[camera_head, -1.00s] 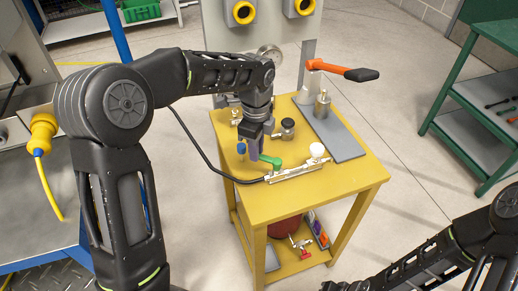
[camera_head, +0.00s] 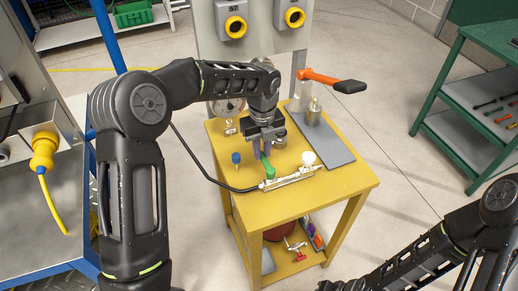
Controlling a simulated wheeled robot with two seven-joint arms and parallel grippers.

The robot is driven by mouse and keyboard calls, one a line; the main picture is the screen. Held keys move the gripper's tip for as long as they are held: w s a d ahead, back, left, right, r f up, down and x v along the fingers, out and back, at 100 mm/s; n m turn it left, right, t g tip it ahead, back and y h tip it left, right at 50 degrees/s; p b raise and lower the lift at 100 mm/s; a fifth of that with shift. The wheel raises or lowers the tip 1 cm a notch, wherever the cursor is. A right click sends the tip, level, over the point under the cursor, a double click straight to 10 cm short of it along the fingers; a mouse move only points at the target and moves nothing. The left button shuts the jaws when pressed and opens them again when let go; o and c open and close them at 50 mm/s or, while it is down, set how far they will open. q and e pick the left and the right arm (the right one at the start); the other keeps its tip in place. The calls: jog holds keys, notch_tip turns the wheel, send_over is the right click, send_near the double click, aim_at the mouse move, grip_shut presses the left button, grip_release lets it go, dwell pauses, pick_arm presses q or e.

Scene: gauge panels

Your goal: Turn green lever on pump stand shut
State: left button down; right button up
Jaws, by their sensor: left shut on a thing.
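The green lever (camera_head: 269,172) sits on a silver pipe fitting (camera_head: 290,179) near the front of the yellow stand (camera_head: 330,190). It points back and slightly left, across the line of the fitting. My left gripper (camera_head: 264,153) reaches down from above and is shut on the lever's far end; its fingers partly hide it. A white knob (camera_head: 309,158) is on the right end of the fitting, and a black hose joins its left end. My right arm comes in at the lower right; its gripper is outside the picture.
A blue-capped part (camera_head: 236,158) stands left of the lever. An orange lever with a black grip (camera_head: 335,80) juts out over the stand's back right, above a grey plate (camera_head: 330,140). A gauge (camera_head: 228,106) is behind. A green shelf (camera_head: 465,110) stands right, beyond open floor.

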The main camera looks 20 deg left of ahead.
aim_at(263, 155)
pick_arm(q)
jog(key=shift+w+d, duration=0.1)
dwell(0.4)
jog(key=c, duration=1.3)
grip_release()
jog(key=shift+c, duration=0.2)
jog(key=shift+r+b, duration=0.45)
jog(key=shift+r, duration=3.45)
